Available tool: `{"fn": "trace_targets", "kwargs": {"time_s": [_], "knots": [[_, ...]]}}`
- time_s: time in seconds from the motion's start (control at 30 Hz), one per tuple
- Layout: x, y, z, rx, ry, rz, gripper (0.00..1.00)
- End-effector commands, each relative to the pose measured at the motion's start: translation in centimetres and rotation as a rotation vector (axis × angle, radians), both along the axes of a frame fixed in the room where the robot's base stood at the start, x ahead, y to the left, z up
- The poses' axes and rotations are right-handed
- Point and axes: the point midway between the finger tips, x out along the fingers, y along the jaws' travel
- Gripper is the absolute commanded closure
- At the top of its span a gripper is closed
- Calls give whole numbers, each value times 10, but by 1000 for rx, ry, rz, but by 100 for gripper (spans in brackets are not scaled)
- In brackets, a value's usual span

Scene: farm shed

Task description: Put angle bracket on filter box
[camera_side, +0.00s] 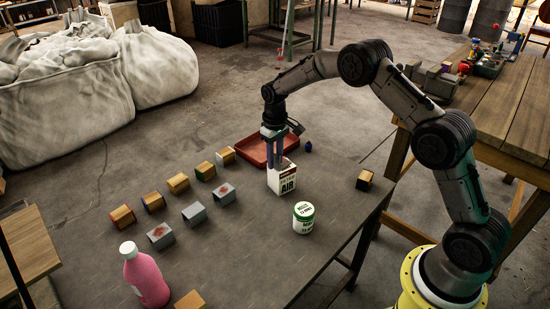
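The filter box (282,183) is a white carton with dark and red print reading "AIR", standing upright on the dark work table. My gripper (274,163) points down at the top of the filter box, its fingertips at or just behind the box's upper edge. I cannot tell whether the fingers touch the box or have anything between them. Grey pieces with reddish marks, which look like angle brackets, stand in a slanting row on the table: a near one (160,235), a middle one (194,213) and a far one (224,193).
Several wooden blocks (178,183) with coloured ends form a row behind the grey pieces. A red tray (251,152) lies behind my gripper. A green-and-white can (303,217), a pink bottle (146,276) and a dark-ended block (364,180) also stand there. The table's middle front (245,250) is clear.

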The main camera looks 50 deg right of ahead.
Motion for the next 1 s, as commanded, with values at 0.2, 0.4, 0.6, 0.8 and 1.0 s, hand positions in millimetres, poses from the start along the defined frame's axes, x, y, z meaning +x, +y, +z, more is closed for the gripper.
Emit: {"fn": "trace_targets", "kwargs": {"time_s": [0.2,0.4,0.6,0.8,1.0], "knots": [[0,0,0,0,0,0,67],[1,0,11,0,-3,0,67],[1,0,47,-1,-5,0,67],[1,0,88,-1,-4,0,67],[1,0,115,0,-3,0,67]]}}
